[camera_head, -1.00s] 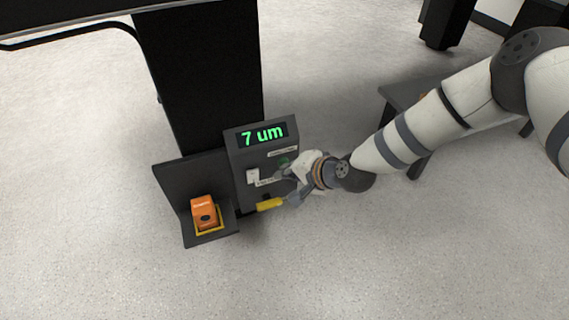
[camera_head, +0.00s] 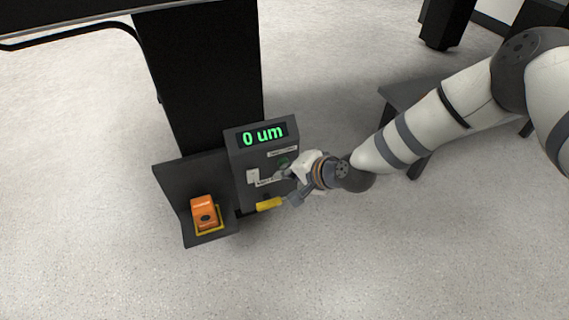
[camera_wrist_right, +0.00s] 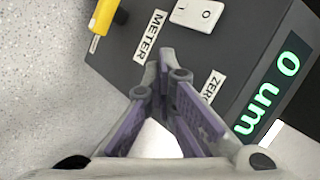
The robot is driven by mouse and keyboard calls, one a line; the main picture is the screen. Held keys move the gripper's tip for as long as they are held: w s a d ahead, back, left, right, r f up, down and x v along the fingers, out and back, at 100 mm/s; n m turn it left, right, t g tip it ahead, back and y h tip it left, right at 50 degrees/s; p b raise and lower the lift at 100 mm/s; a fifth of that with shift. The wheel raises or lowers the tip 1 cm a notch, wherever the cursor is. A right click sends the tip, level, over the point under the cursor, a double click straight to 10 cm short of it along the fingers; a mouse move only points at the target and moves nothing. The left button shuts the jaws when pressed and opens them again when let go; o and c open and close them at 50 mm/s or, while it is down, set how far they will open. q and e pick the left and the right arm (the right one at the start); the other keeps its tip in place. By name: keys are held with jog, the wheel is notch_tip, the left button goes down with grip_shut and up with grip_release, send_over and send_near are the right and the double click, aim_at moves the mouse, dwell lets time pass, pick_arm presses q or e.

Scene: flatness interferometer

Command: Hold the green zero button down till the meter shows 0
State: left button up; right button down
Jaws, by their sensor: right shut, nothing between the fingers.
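The meter box (camera_head: 243,155) stands at the foot of a black column, and its green display (camera_head: 262,134) reads "0 um". The display also shows in the right wrist view (camera_wrist_right: 268,93). The green zero button (camera_head: 284,162) shows as a small green patch beside my right gripper (camera_head: 279,177). In the right wrist view my right gripper (camera_wrist_right: 168,62) is shut and empty, its tips close to the panel beside the ZERO label (camera_wrist_right: 213,88). The button is hidden there, and I cannot tell whether the tips touch it. My left gripper is not in view.
A white rocker switch (camera_head: 253,176) sits on the panel left of my fingers. A yellow handle (camera_head: 270,204) is low on the box. An orange device (camera_head: 204,212) stands on a ledge to the left. A grey bench (camera_head: 404,94) stands behind my right arm.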

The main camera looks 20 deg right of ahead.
jog(key=shift+s, duration=0.1)
dwell(0.6)
jog(key=shift+s+p, duration=0.5)
jog(key=shift+s, duration=0.25)
jog(key=s+p, duration=0.2)
jog(key=s, duration=0.3)
jog(key=shift+d, duration=0.1)
